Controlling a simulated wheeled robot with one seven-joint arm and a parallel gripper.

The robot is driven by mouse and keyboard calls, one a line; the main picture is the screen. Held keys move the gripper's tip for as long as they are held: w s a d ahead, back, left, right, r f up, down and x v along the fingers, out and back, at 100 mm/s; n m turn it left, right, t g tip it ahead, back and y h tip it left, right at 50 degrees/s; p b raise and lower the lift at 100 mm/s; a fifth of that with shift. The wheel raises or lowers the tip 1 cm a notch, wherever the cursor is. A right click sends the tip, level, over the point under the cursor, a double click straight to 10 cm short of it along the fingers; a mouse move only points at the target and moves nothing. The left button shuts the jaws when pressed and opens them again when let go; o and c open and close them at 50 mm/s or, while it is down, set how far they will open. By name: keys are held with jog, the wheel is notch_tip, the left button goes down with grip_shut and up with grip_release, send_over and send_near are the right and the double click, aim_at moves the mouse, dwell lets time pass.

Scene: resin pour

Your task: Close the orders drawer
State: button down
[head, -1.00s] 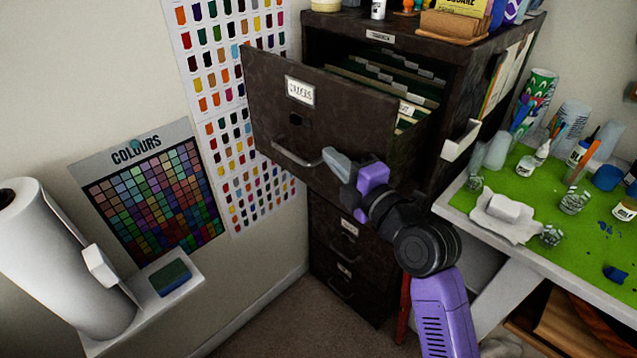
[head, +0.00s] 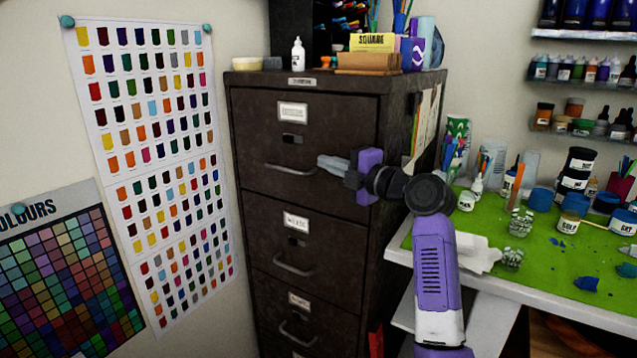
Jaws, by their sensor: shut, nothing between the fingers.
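The dark metal filing cabinet (head: 400,150) stands against the wall. Its top drawer (head: 345,120), whose label is too blurred to read surely, looks pushed in, with its front level with the cabinet face. The drawer's bar handle (head: 285,170) is low on its front. My gripper (head: 328,163) is shut and empty, in front of the right part of the top drawer, beside the handle's right end. I cannot tell whether its tips touch the front.
The second drawer (head: 335,245) and lower drawers look shut. Bottles, boxes and pens stand on the cabinet. A green-topped table (head: 545,255) with jars and brushes is on the right. Colour charts (head: 150,130) hang on the left wall.

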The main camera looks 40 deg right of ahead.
jog(key=shift+w+d, duration=0.1)
jog(key=shift+d, duration=0.3)
jog(key=shift+d+r, duration=0.1)
jog(key=shift+d, duration=0.1)
jog(key=s, duration=0.7)
jog(key=shift+s+a+b, duration=0.15)
jog(key=shift+s+b, duration=0.2)
jog(key=shift+b, duration=0.05)
